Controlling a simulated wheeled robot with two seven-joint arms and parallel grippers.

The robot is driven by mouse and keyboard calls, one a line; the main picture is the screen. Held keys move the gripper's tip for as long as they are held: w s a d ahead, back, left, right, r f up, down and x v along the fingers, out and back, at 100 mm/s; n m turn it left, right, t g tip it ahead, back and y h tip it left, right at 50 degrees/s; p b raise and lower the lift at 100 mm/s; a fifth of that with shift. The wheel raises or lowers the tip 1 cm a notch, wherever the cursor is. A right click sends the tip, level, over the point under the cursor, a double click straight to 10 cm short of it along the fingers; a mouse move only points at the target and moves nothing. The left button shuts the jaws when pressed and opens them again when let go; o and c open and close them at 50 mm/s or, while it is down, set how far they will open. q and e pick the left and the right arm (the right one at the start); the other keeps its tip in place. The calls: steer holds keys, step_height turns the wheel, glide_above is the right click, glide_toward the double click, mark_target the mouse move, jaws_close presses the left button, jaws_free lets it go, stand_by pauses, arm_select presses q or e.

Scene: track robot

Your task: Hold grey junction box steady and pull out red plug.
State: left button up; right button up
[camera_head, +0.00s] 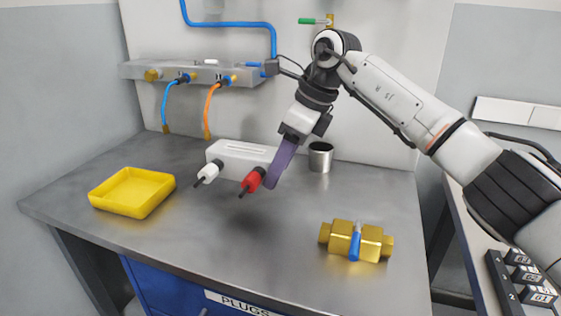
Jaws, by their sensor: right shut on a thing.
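The grey junction box (240,152), pale in this light, sits on the workbench toward the back. A white plug (208,172) sticks out of its left front. The red plug (252,181) is at its right front, its dark tail pointing toward me. My right gripper (273,178) reaches down from the upper right and is shut on the red plug. Its purple finger covers the plug's right side and the right end of the box. I cannot tell whether the plug is still seated. My left gripper is not in view.
A yellow tray (108,201) stands at the left, empty. A metal cup (320,157) is close behind and right of my gripper. A brass fitting with a blue lever (342,240) lies front right. A wall manifold (205,72) with hoses hangs behind. The bench's front middle is clear.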

steer(key=shift+f+b, duration=0.35)
steer(key=shift+f, duration=0.5)
steer(key=shift+f+b, duration=0.7)
steer(key=shift+f, duration=0.7)
steer(key=shift+f+b, duration=0.45)
steer(key=shift+f, duration=0.65)
